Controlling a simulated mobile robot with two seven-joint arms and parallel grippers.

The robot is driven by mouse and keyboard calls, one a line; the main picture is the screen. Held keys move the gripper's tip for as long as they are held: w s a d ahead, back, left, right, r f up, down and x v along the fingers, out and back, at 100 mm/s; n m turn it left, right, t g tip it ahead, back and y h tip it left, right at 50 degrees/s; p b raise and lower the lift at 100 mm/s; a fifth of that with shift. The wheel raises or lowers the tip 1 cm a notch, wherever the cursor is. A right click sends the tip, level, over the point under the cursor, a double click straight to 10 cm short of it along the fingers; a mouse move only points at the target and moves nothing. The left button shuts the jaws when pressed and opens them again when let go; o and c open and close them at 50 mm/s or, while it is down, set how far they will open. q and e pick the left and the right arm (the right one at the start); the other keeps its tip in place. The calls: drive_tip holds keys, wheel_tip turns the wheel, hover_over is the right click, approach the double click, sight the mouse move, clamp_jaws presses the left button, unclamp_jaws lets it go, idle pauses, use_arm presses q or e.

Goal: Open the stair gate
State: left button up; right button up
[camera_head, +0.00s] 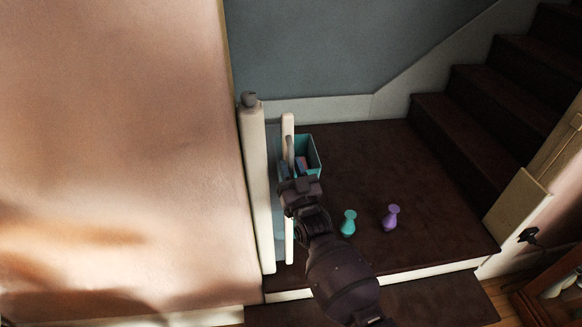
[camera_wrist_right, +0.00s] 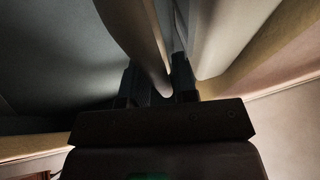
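The stair gate (camera_head: 288,230) stands nearly edge-on in the head view, swung in over the landing beside the cream post (camera_head: 255,190) at left. Its pale handle (camera_head: 290,150) rises just above my right gripper (camera_head: 300,185). In the wrist view the handle (camera_wrist_right: 143,38) runs down between the two dark fingertips of the right gripper (camera_wrist_right: 160,88), which are close on both sides of it. The gripper looks shut on the handle. A dark latch piece (camera_head: 528,236) is on the right-hand side of the opening, apart from the gate. My left gripper is out of view.
A teal bin (camera_head: 314,150) with items in it stands on the landing behind the gripper. A teal vase (camera_head: 349,222) and a purple vase (camera_head: 391,217) stand right of my arm. Dark stairs (camera_head: 470,130) rise at right; a wooden cabinet (camera_head: 555,295) is at lower right.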

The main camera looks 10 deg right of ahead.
drive_tip(key=v, duration=1)
drive_tip(key=shift+s+f+b, duration=0.2)
drive_tip(key=shift+s+b, duration=0.15)
drive_tip(key=shift+b, duration=0.1)
drive_tip(key=shift+d, duration=0.1)
drive_tip(key=s+d+f+g+h, duration=0.2)
drive_tip(key=s+d+f+g, duration=0.3)
drive_tip(key=s+d, duration=0.3)
drive_tip(key=s+d+f+m+g+h, duration=0.1)
drive_tip(key=s+d+f+g, duration=0.4)
drive_tip(key=s, duration=0.8)
drive_tip(key=d+f+h, duration=0.1)
drive_tip(key=d+f, duration=0.2)
drive_tip(key=d, duration=0.1)
drive_tip(key=shift+f, duration=0.1)
